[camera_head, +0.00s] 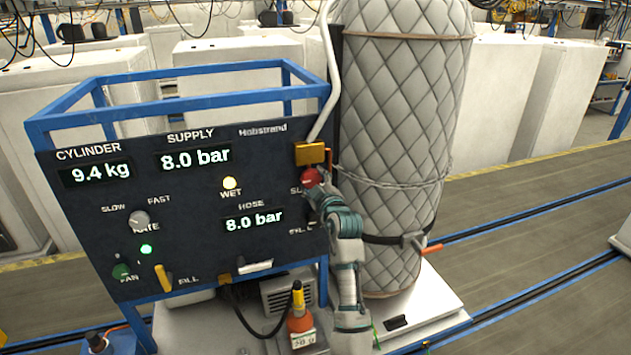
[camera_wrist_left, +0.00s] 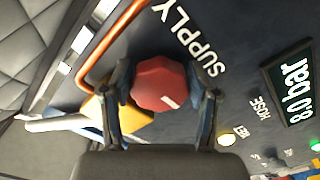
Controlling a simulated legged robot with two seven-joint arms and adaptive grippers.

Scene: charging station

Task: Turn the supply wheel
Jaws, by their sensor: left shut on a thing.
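The supply wheel is a small red faceted knob (camera_head: 311,177) at the right edge of the dark control panel (camera_head: 200,215), below a yellow block. My left gripper (camera_head: 316,190) is at the wheel from below, its arm rising in front of the panel's right edge. In the left wrist view the red wheel (camera_wrist_left: 159,83) sits between the two fingers of my left gripper (camera_wrist_left: 163,90), which are shut on it. A white mark shows on the wheel's face. The SUPPLY label is beside it, partly hidden in the head view. My right gripper is not in view.
The panel shows supply 8.0 bar, hose 8.0 bar and cylinder 9.4 kg. A yellow WET lamp (camera_head: 229,183) and a green lamp (camera_head: 146,249) are lit. A quilted cylinder (camera_head: 400,130) stands close to the right, with an orange-handled strap (camera_head: 431,249). A copper pipe (camera_wrist_left: 112,40) runs near the wheel.

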